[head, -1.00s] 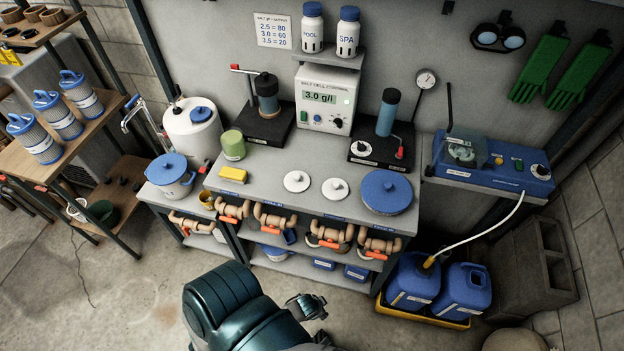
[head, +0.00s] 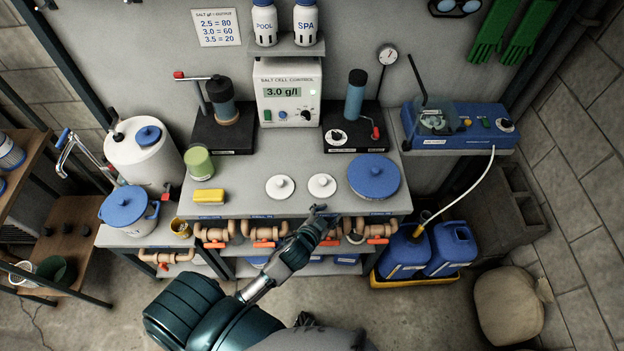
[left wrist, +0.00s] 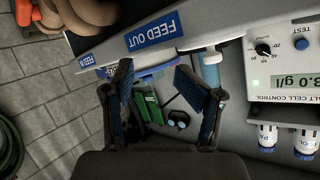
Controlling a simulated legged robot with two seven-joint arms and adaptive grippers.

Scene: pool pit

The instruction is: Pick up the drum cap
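A white drum (head: 143,160) stands at the left of the bench, with a round blue cap (head: 148,134) on its top. I cannot tell from here how tightly the cap sits. My left gripper (head: 320,211) is at the bench's front edge, right of the drum and well apart from it, near the two white discs. In the left wrist view my left gripper (left wrist: 154,80) has its two fingers spread with nothing between them. The drum and its cap do not show in that view. My right gripper is not clearly visible.
A blue-lidded pail (head: 128,210), a green jar (head: 198,161) and a yellow block (head: 208,197) are near the drum. White discs (head: 281,187) and a large blue lid (head: 373,178) lie on the bench (head: 240,172). Pipes with orange-handled valves (head: 263,236) run below its front edge.

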